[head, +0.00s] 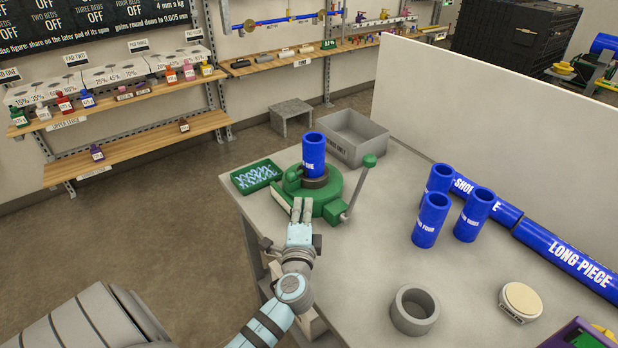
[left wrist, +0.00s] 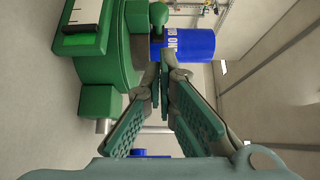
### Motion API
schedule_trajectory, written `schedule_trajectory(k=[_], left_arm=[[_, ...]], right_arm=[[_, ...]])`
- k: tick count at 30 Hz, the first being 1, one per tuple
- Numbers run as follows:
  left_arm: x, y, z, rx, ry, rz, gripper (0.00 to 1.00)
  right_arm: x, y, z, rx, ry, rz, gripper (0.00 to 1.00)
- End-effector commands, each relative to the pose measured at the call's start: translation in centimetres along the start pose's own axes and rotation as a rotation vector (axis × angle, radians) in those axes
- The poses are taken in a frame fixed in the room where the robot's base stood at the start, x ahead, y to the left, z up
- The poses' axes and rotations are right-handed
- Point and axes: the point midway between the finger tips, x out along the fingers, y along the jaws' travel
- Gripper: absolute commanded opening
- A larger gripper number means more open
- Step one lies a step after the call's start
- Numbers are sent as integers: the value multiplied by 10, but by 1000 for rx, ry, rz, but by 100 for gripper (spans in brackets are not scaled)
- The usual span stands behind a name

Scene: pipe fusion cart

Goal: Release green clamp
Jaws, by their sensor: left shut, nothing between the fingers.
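The green clamp (head: 322,192) stands on the near left part of the table, with a lever ending in a green knob (head: 369,161) at its right. A blue pipe piece (head: 313,153) stands upright in it. In the left wrist view the green clamp body (left wrist: 110,70) fills the upper left, and the blue pipe (left wrist: 190,45) lies behind the fingertips. My left gripper (head: 302,208) is at the clamp's near left side; its fingertips (left wrist: 163,75) are together with nothing between them. Whether they touch the clamp cannot be told. My right gripper is not in view.
A green tray (head: 256,177) lies left of the clamp, and a grey bin (head: 356,139) stands behind it. Several blue pipe pieces (head: 430,220) stand to the right. A grey ring (head: 414,310) and a round pale device (head: 521,301) sit nearer. A white panel (head: 500,120) borders the table.

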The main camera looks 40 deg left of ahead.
Motion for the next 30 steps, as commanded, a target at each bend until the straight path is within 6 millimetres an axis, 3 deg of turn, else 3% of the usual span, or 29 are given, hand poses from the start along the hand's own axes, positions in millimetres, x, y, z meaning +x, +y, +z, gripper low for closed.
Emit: schedule_trajectory(k=[4,8,21,30], left_arm=[[2,0,0,0,0,0,0],[14,-1,0,0,1,-1,0],[91,0,0,0,0,-1,0],[100,0,0,-1,0,1,0]], right_arm=[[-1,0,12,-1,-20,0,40],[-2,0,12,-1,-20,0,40],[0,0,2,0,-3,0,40],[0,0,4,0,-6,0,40]])
